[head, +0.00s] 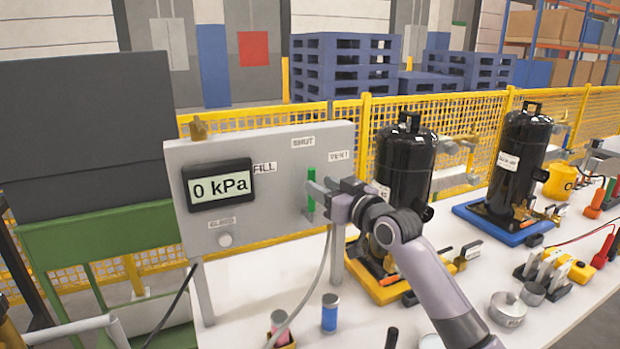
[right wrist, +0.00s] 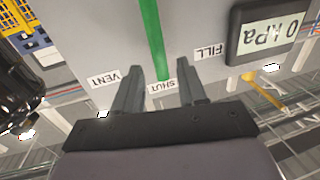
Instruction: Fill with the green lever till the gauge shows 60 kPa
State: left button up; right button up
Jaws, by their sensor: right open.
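The gauge (head: 219,186) on the grey panel (head: 270,150) reads 0 kPa in the head view. It shows upside down in the right wrist view (right wrist: 268,32). The green lever (head: 311,188) stands upright at the SHUT label, between the FILL and VENT labels. My right gripper (head: 322,188) is at the lever in the head view. In the right wrist view, the open fingers (right wrist: 160,80) lie one on each side of the line of the green lever (right wrist: 150,38). I cannot tell whether either finger touches it. My left gripper is not in view.
A hose hangs below the lever. Two black compressors (head: 405,155) stand on trays to the right. Cans, a metal bowl (head: 507,308) and tools occupy the white table (head: 245,290). A yellow mesh fence (head: 455,115) runs behind.

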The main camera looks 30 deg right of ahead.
jog(key=shift+w+a+p, duration=0.15)
jog(key=shift+w+a, duration=0.05)
jog(key=shift+w, duration=1)
jog(key=shift+w+a+p, duration=0.15)
jog(key=shift+w, duration=1)
jog(key=shift+c, duration=0.3)
jog(key=shift+f, duration=0.1)
grip_shut()
